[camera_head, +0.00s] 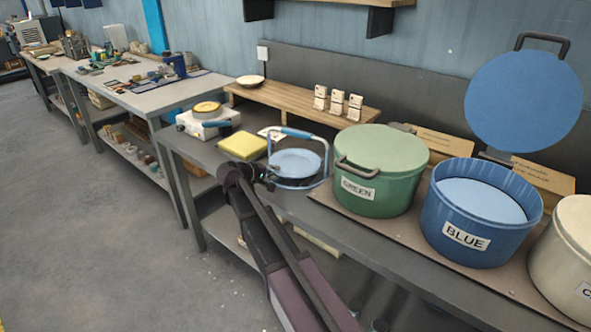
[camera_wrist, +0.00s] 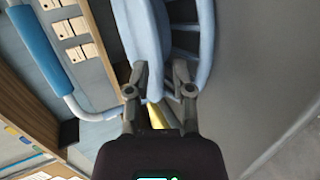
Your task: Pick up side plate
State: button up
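My gripper (camera_head: 268,177) is at the rack's left front side. In the wrist view my gripper (camera_wrist: 161,72) has its fingers apart, with a visible gap between the plate's edge and the right finger. The left finger overlaps the plate; whether it touches cannot be told.
The rack's handle (camera_head: 325,160) arches over the plate. A yellow sponge (camera_head: 242,146) lies left of the rack. A green lidded pot (camera_head: 380,170) stands close on the right, with a blue pot (camera_head: 470,240) beyond. A cream plate (camera_head: 250,80) sits on the wooden shelf (camera_head: 290,100) behind.

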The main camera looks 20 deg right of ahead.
jog(key=shift+w+d+f, duration=0.25)
jog(key=shift+d, duration=0.2)
grip_shut()
